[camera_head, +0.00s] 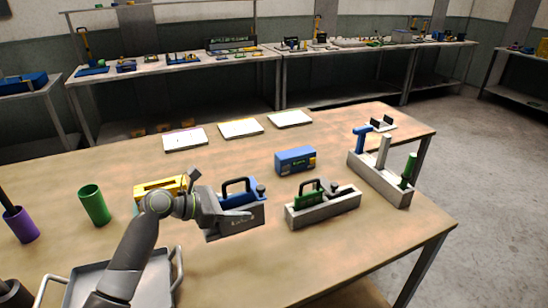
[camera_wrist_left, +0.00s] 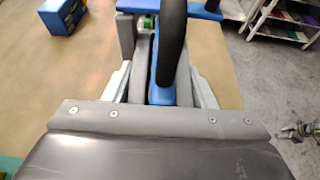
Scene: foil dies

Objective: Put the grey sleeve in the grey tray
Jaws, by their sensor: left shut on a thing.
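The grey sleeve (camera_head: 238,226) looks like a grey open-topped box around a blue block with a black loop handle (camera_head: 240,184). My left gripper (camera_head: 248,213) is shut across the grey walls. In the left wrist view my left gripper (camera_wrist_left: 163,95) has a pale finger on either side, with grey walls, the blue block and the black handle (camera_wrist_left: 174,40) between. I cannot tell whether the sleeve touches the table. The grey tray (camera_head: 155,288) has two side handles and lies at the near left, partly hidden by my left arm.
Another grey box (camera_head: 325,209) with a green handled block stands right of the sleeve. A grey rack (camera_head: 375,180) holds upright tools. A blue box (camera_head: 295,160) stands behind, a yellow box (camera_head: 160,187) left. Green (camera_head: 94,205) and purple (camera_head: 21,225) cups stand near the tray.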

